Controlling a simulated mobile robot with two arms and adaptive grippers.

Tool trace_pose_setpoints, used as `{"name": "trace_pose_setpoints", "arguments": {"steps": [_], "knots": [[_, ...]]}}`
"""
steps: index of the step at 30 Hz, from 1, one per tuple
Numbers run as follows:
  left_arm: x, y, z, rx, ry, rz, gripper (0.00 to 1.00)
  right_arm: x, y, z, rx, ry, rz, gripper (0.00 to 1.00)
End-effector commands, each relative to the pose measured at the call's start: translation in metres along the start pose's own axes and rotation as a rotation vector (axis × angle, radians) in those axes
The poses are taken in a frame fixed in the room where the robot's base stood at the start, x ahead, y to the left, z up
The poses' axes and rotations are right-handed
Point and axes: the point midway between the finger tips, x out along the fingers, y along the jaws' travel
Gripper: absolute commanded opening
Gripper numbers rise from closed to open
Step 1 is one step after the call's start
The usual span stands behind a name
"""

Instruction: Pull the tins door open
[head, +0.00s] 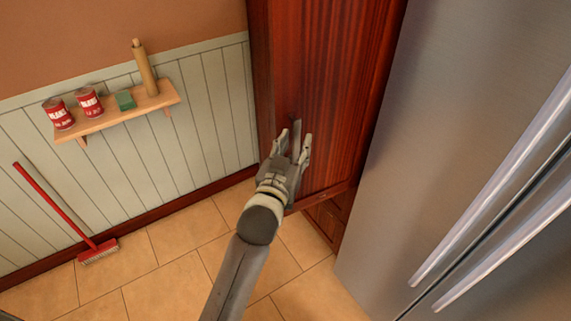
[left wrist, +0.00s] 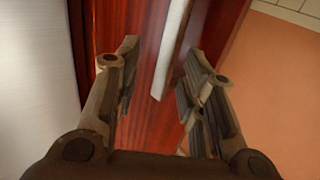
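The tall door (head: 335,70) of reddish-brown wood stands in the middle of the head view; I see no open gap along it. Its grey bar handle (head: 296,132) is partly hidden by my gripper. My left gripper (head: 293,143) is open in front of the door's lower part, with a finger on each side of the handle. In the left wrist view the pale handle (left wrist: 172,45) runs between the spread fingers (left wrist: 162,75), with space on both sides. The door's wood (left wrist: 150,50) shows behind it. My right gripper is not in view.
A steel fridge (head: 450,130) with long handles stands close on the right. A wall shelf (head: 120,115) at left holds two red tins (head: 72,108), a green block and a rolling pin. A red broom (head: 65,215) leans there. Tiled floor (head: 170,245) is clear.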

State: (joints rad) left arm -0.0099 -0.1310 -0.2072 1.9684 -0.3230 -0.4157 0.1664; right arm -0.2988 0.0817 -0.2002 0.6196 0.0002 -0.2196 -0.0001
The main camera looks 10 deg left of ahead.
Motion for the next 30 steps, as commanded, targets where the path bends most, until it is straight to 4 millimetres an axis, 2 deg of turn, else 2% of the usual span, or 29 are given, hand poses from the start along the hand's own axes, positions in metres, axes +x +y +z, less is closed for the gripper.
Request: {"name": "trace_pose_setpoints", "arguments": {"steps": [6,13,19,30], "knots": [[-0.041,0.000,0.001,0.001,-0.002,0.000,0.38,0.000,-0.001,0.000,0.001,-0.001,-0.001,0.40],[-0.071,0.001,0.000,0.001,0.000,0.001,0.38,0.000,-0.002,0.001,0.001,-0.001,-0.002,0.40],[-0.083,0.000,0.000,0.002,0.001,0.000,0.38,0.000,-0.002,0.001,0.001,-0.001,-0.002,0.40],[-0.084,0.000,-0.001,0.001,0.001,0.000,0.38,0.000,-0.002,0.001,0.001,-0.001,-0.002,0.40]]}}
